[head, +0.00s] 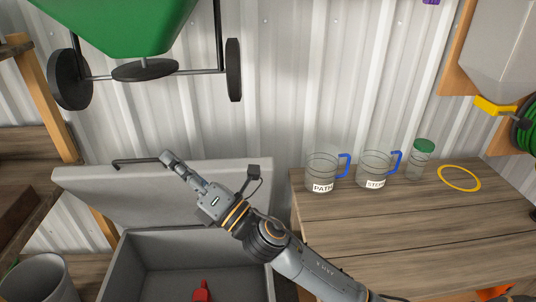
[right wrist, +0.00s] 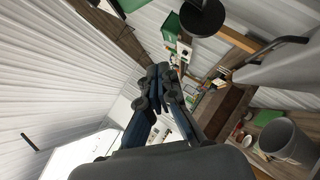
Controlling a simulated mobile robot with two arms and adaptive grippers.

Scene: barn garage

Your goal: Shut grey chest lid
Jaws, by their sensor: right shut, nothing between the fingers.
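The grey chest (head: 118,272) stands at the lower left in the head view with its inside open to view. Its grey lid (head: 95,190) is raised, leaning up at the back against the wall side. A black bar handle (head: 130,162) runs along the lid's upper edge. My right gripper (head: 167,158) is shut and empty at the lid's upper edge, by the right end of the handle; I cannot tell if they touch. The right wrist view shows its closed fingers (right wrist: 157,80), with the lid (right wrist: 285,72) at the right. My left gripper is not in view.
A red object (head: 202,291) lies in the chest. A wooden table (head: 400,225) at right bears two jugs (head: 321,172) (head: 374,169), a green-capped jar (head: 420,160) and a yellow ring (head: 459,178). A green hopper (head: 115,25) hangs above; a grey bucket (head: 40,280) stands left.

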